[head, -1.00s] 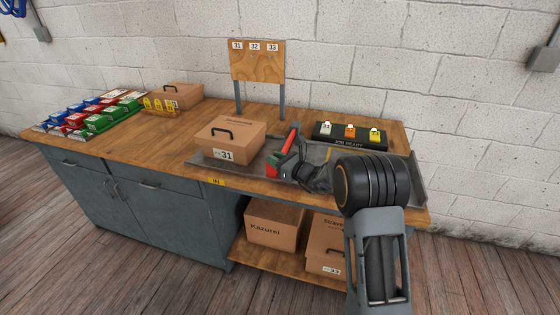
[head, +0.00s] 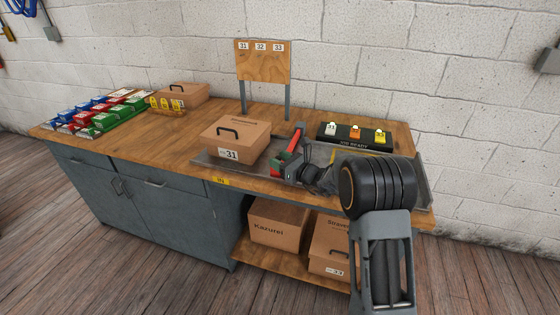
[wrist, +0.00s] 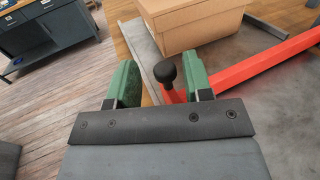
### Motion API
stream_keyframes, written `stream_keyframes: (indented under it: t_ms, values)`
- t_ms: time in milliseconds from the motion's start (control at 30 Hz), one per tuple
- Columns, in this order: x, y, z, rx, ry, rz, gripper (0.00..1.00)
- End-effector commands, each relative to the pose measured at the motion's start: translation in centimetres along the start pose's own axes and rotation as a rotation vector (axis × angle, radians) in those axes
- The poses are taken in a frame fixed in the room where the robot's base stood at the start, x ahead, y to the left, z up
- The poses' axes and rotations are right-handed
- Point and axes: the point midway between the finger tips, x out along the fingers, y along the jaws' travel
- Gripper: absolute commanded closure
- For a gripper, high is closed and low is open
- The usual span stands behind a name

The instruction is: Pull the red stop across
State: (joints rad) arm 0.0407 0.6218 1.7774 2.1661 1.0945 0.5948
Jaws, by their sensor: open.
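The red stop (head: 296,139) is a long red bar lying over the grey tray (head: 208,161), beside the carton marked 31 (head: 235,140). In the wrist view the red bar (wrist: 262,63) runs off to the right, and a black round knob (wrist: 165,73) stands on a red part at its near end. My gripper (head: 282,163) is low over the tray at the near end of the stop. In the wrist view my gripper (wrist: 161,80) has its green fingers apart, with the knob between them, nearer the right finger. I cannot tell whether that finger touches it.
A black rack (head: 355,135) with several coloured tags stands behind the tray on the right. A wooden board (head: 263,65) on posts stands at the back. Coloured bins (head: 98,115) fill the bench's left end. Cartons (head: 278,223) sit on the lower shelf.

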Motion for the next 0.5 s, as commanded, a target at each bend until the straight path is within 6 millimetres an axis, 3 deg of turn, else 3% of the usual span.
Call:
stream_keyframes:
  t_ms: [167,500]
  values:
    - [-2.2,-0.2,0.0,-0.001,-0.001,-0.004,0.54]
    - [-9.1,-0.1,-0.1,0.001,0.000,-0.004,0.54]
